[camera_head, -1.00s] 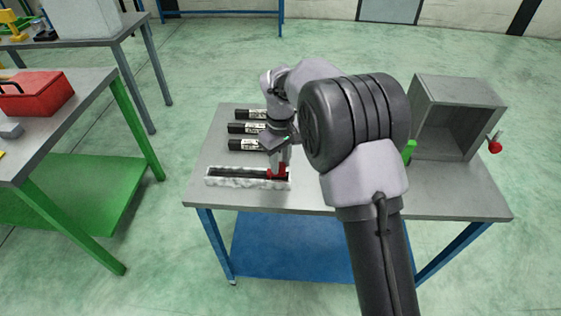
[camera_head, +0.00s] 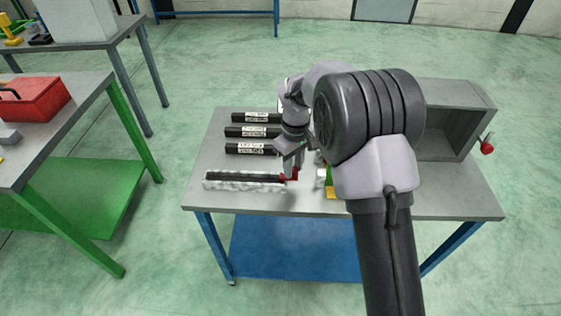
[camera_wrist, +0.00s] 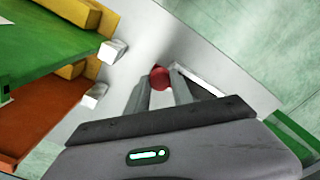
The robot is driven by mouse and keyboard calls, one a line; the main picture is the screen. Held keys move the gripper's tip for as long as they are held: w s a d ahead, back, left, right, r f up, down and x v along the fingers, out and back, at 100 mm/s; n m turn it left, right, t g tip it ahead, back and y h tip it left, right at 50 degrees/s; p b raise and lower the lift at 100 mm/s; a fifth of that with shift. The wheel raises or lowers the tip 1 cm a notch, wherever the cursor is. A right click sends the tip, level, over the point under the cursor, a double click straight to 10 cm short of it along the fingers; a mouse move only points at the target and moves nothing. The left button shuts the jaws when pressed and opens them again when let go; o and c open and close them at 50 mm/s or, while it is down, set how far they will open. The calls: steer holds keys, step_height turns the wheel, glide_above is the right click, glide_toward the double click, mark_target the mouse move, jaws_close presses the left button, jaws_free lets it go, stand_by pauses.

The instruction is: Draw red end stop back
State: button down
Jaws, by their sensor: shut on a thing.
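The red end stop (camera_head: 291,176) is at the right end of a pale rail (camera_head: 225,185) with a dark slot, which lies along the table's front left. My gripper (camera_head: 291,170) is at that end of the rail, shut on the red end stop. In the wrist view, the rounded red end of the stop (camera_wrist: 159,78) shows between the two grey fingers (camera_wrist: 158,92). The fingers hide part of it, and the rail (camera_wrist: 205,84) runs off behind them.
Several black labelled bars (camera_head: 253,132) lie behind the rail. A grey open box (camera_head: 455,125) stands at the table's right. Green and orange boxes with yellow parts and white blocks (camera_wrist: 112,52) are close beside my gripper. Bare tabletop (camera_head: 245,207) lies in front.

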mark_target(296, 169)
steer(key=shift+d, duration=0.25)
steer(key=c, duration=1.1)
jaws_free()
steer(key=shift+d, duration=0.15)
step_height(296, 169, up, 18)
steer(key=p, duration=0.6)
steer(key=shift+f, duration=0.25)
